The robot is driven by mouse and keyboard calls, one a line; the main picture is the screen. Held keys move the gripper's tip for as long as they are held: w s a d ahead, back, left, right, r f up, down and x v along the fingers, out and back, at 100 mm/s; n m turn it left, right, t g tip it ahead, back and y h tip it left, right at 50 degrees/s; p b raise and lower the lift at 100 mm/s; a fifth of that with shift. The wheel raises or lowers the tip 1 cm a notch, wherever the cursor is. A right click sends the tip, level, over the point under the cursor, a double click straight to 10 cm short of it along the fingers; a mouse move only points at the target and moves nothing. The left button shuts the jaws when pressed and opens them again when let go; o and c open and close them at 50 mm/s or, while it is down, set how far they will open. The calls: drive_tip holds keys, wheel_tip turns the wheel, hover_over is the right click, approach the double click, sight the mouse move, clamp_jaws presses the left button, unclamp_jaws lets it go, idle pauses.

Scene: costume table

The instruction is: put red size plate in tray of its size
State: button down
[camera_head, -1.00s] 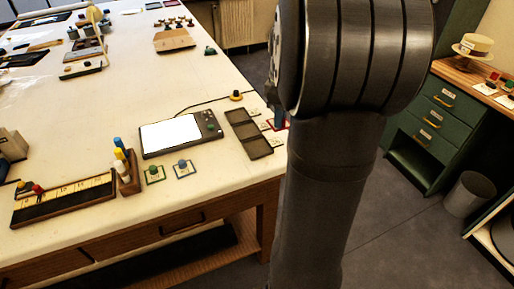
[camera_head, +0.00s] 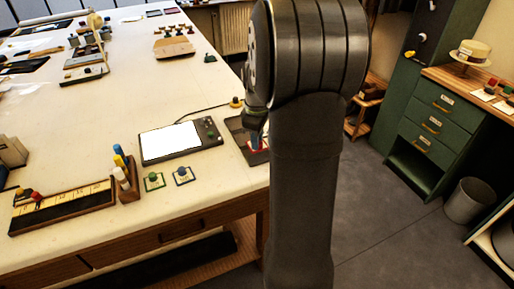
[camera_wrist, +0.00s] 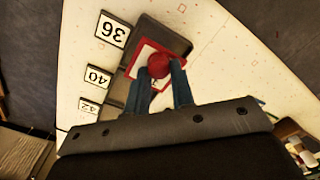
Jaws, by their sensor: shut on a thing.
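The red-bordered size plate (camera_wrist: 142,50) has a white face and a round red knob (camera_wrist: 159,65). My gripper (camera_wrist: 160,78) is shut on this knob; its blue fingers hide most of the number. The plate is over the dark tray (camera_wrist: 173,37), near the labels 36 (camera_wrist: 112,30) and 40 (camera_wrist: 97,76); I cannot tell whether it touches the tray. A label 42 (camera_wrist: 88,105) is further along. In the head view, the red plate (camera_head: 262,147) shows beside my gripper (camera_head: 255,140) over the tray (camera_head: 235,124), which my arm partly hides.
A green-framed plate (camera_head: 153,181) and a blue-framed plate (camera_head: 183,176) lie on the table, left of the tray. A device with a white screen (camera_head: 170,142) stands close by, and a yellow knob (camera_head: 236,102) sits behind the tray. The table's right edge is near.

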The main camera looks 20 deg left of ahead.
drive_tip(key=shift+f, duration=2)
drive_tip(key=shift+f, duration=0.1)
drive_tip(key=c, duration=1.2)
unclamp_jaws()
drive_tip(key=shift+c, duration=0.2)
wheel_tip(320, 180, up, 12)
drive_tip(key=shift+r, duration=0.15)
